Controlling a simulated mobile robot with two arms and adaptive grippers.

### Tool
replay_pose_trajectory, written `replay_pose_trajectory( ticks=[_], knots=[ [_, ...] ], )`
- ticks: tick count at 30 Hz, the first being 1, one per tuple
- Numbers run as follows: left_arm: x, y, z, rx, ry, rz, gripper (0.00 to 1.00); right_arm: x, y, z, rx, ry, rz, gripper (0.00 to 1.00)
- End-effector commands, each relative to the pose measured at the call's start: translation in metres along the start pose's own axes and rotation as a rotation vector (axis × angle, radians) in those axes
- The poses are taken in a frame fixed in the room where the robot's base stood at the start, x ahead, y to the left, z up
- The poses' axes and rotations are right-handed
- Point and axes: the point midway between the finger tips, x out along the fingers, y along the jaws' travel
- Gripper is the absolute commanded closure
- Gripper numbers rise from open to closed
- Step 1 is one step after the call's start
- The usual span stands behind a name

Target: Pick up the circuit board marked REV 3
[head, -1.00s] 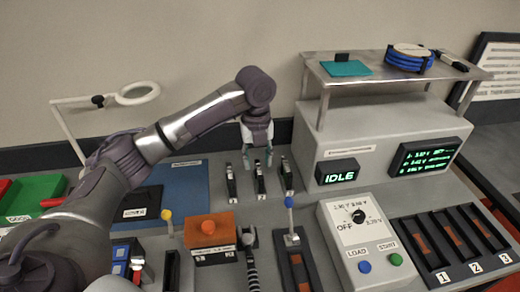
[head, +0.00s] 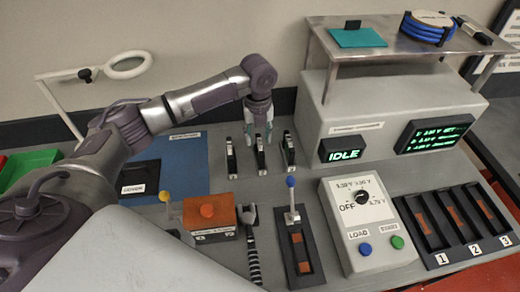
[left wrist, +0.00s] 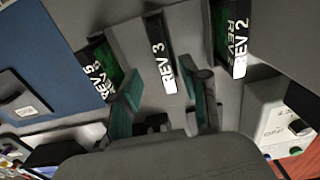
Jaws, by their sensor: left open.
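The board marked REV 3 (left wrist: 160,52) is upright, seen edge-on in the middle of the left wrist view, with its white label towards me. In the head view, the middle one of three upright boards (head: 261,155) seems to be it; its label is too small to read there. My left gripper (head: 258,137) is open and empty beside the top of this middle board. In the left wrist view its two green-tipped fingers (left wrist: 165,100) stand apart on either side of the REV 3 label. I cannot tell whether they touch it. My right gripper is not in view.
The REV 2 board (left wrist: 232,45) stands close on the right, another green board (left wrist: 103,68) close on the left. A grey tester box (head: 390,105) with an IDLE display stands right of the boards. An orange block (head: 208,212) and a blue-knobbed lever (head: 291,195) are in front.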

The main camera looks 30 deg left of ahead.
Motion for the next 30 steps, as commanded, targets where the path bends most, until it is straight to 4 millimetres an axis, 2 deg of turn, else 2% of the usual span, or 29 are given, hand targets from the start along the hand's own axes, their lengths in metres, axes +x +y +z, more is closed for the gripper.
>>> replay_pose_trajectory(
  ticks=[6,9,18,20,27,30],
  knots=[
    [0.028,-0.005,0.001,0.0,0.005,0.004,0.54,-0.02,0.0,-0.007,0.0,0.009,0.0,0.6],
    [0.042,-0.005,0.001,0.0,0.003,0.002,0.54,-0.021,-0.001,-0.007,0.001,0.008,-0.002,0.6],
    [0.05,-0.005,0.002,0.002,0.0,0.001,0.54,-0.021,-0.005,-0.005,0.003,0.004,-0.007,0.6],
    [0.05,-0.005,0.002,0.002,0.0,0.001,0.61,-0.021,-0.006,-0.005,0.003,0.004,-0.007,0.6],
    [0.05,-0.005,0.002,0.001,0.0,0.001,1.0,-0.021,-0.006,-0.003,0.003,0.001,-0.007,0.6],
    [0.05,-0.005,0.002,0.001,0.0,0.001,1.0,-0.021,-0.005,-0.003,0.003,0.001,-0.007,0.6]
  ],
)
